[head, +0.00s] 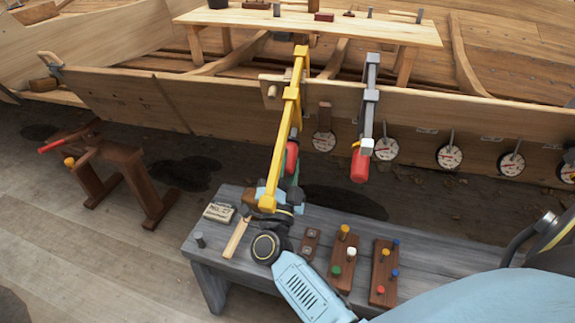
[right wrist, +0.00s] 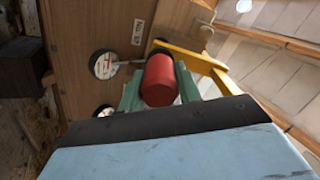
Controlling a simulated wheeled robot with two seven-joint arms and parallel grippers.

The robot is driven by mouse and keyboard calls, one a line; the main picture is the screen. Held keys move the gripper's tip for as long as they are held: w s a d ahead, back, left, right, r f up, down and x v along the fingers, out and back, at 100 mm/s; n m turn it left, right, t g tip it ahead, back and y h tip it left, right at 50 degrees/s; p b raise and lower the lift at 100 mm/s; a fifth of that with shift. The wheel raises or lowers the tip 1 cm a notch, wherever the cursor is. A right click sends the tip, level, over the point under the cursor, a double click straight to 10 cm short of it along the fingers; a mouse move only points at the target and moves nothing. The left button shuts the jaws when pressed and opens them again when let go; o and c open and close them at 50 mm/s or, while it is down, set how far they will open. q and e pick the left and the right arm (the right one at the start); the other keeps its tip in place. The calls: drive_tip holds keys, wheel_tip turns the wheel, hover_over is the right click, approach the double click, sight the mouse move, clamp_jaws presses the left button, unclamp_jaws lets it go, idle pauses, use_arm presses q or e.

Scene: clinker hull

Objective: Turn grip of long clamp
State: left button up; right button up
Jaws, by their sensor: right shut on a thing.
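A long yellow clamp (head: 283,130) hangs over the top edge of the hull's plank, its bar slanting down toward me. Its red grip (head: 292,155) is partly hidden behind the bar. My right gripper (head: 291,172) is shut on that red grip, at the lower part of the clamp. In the right wrist view, the red grip (right wrist: 160,80) sits between my two green fingers, with the yellow bar (right wrist: 195,58) beside it on the right. A shorter grey clamp (head: 370,100) with a red grip (head: 359,165) hangs to the right. My left gripper is not in view.
A grey bench (head: 225,250) stands below, bearing a wooden-handled tool (head: 236,238), a block (head: 219,212) and peg boards (head: 343,264). Several round dials (head: 449,156) line the hull plank (head: 200,105). A brown wooden stand (head: 122,160) is at left.

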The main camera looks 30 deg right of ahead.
drive_tip(key=m+b, duration=0.1)
drive_tip(key=m, duration=0.2)
drive_tip(key=shift+f, duration=0.2)
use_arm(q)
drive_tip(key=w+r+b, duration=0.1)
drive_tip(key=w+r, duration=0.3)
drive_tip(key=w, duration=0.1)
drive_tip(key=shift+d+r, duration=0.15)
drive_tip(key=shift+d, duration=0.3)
use_arm(e)
drive_tip(key=shift+m, duration=1.7)
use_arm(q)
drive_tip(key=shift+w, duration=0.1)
use_arm(e)
drive_tip(key=shift+a, duration=0.1)
drive_tip(key=o, duration=1)
drive_tip(key=shift+r, duration=0.15)
drive_tip(key=shift+s, duration=0.1)
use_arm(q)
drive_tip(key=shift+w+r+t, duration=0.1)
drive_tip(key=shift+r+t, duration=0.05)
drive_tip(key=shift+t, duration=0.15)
use_arm(e)
drive_tip(key=v, duration=1.3)
